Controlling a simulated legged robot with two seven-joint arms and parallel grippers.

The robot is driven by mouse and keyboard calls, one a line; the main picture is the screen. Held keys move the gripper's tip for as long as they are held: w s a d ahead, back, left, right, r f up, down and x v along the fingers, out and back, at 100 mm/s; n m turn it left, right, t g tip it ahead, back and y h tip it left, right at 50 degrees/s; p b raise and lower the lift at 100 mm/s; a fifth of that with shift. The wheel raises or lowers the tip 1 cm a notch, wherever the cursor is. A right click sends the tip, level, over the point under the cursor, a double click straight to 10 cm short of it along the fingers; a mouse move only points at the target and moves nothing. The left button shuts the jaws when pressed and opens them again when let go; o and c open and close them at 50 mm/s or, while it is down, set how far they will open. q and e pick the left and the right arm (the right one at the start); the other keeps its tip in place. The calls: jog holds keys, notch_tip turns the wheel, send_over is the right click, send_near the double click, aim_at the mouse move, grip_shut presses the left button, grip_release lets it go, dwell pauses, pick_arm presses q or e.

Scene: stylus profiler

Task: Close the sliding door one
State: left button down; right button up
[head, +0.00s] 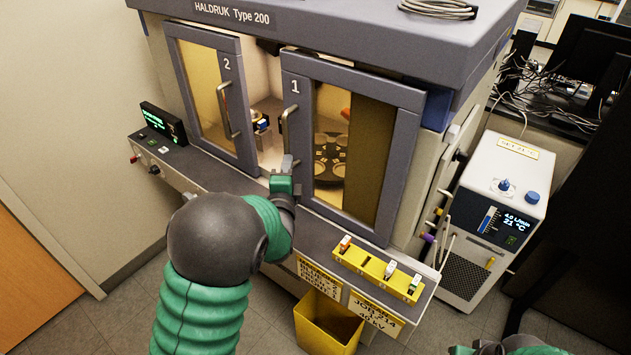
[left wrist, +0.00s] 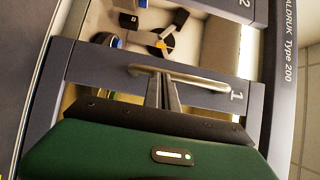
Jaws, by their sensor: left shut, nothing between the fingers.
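Sliding door one (head: 395,170) is a grey-framed window marked 1 on the right of the machine front. A gap between it and door two (head: 205,85) shows the lit inside. Door one's upright bar handle (head: 286,125) is on its left stile; it also shows in the left wrist view (left wrist: 205,80). My left gripper (head: 287,163) is shut and empty, its fingertips at the lower end of this handle; whether they touch it I cannot tell. In the left wrist view the fingers (left wrist: 161,90) are together beside the bar. My right gripper (head: 490,347) is barely in view at the bottom edge.
A yellow rack (head: 375,270) with small coloured pieces sits on the front ledge, above a yellow bin (head: 327,325). A small display box (head: 163,122) stands left of door two. A white chiller unit (head: 495,215) stands on the right.

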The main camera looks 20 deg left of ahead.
pick_arm(q)
jog(key=w+a+b, duration=0.3)
jog(key=w+a, duration=0.2)
jog(key=a, duration=0.8)
jog(key=shift+a+r, duration=0.25)
jog(key=shift+s+a, duration=0.1)
jog(key=shift+a, duration=0.05)
jog(key=shift+f, duration=0.1)
